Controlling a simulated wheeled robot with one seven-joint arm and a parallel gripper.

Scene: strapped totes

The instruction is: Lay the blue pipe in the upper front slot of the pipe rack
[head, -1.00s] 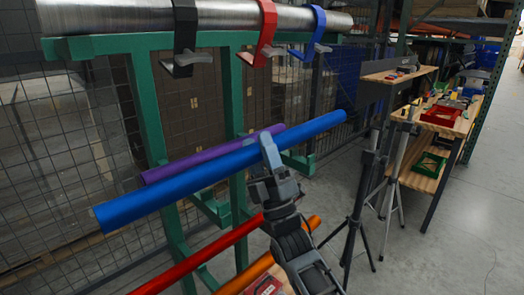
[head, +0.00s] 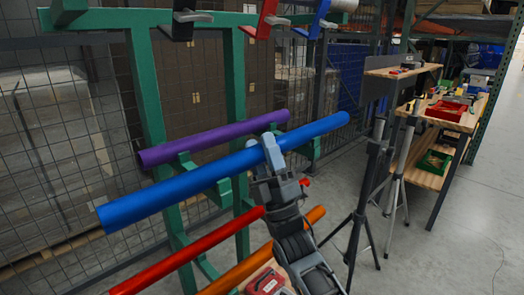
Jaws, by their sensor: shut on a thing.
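The blue pipe (head: 190,184) is in my gripper (head: 270,153), which is shut on it right of its middle. The pipe runs slantwise in the head view, its right end higher in the picture. The green pipe rack (head: 148,95) stands behind it. A purple pipe (head: 213,138) lies on the rack's upper arms, behind the blue pipe. A green arm end (head: 222,190) shows just below the blue pipe; I cannot tell whether they touch. A red pipe (head: 190,252) and an orange pipe (head: 238,272) are lower down.
Black, red and blue strap clamps (head: 267,20) hang from the rack's top beam. A black tripod stand (head: 362,195) and a wooden workbench (head: 450,120) with bins stand to the right. A wire mesh fence (head: 60,140) is behind the rack. The floor at far right is clear.

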